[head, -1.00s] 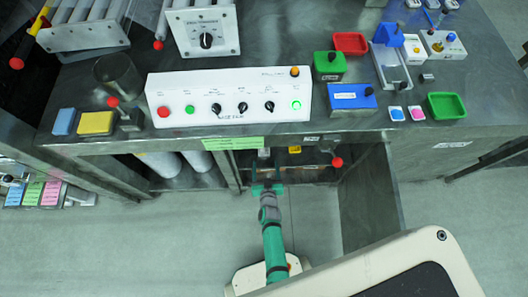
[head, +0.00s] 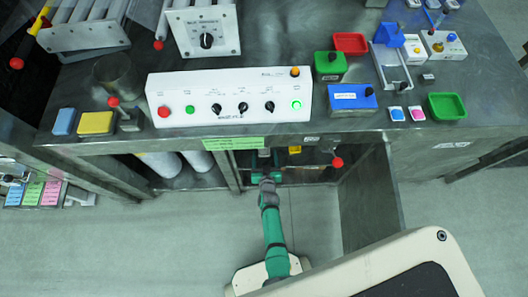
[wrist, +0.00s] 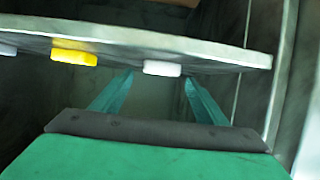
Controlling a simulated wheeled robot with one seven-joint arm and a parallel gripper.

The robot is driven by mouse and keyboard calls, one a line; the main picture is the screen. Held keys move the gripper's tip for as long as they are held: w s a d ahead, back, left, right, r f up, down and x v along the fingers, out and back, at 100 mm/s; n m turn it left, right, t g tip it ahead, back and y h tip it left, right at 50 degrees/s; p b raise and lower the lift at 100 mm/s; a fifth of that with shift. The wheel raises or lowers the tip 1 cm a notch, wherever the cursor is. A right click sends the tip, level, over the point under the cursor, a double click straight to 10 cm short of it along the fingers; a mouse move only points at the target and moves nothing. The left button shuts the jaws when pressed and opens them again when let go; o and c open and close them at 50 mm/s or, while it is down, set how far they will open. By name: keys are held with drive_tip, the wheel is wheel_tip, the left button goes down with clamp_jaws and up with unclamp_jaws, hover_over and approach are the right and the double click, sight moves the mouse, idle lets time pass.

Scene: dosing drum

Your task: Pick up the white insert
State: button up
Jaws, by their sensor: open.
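The white insert (wrist: 162,69) is a small block at the edge of a metal shelf in the wrist view. It lies between the lines of my two green fingertips. My gripper (wrist: 158,77) is open and faces that edge; I cannot tell whether the fingertips are level with the insert. In the head view my gripper (head: 265,159) reaches in under the bench front. The white insert (head: 264,153) shows there as a pale patch at the fingertips, partly in shadow. Nothing is held.
A yellow block (wrist: 74,57) sits beside the white insert, and another pale block (wrist: 7,49) is at the picture's left edge. A red knob (head: 337,162) hangs under the bench near the opening's right side. A white control panel (head: 229,96) stands on the bench above.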

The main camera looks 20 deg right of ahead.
sight(264, 153)
drive_tip(key=shift+x, duration=1.2)
drive_tip(key=shift+w+f, duration=0.2)
drive_tip(key=shift+w, duration=0.05)
drive_tip(key=c, duration=1.1)
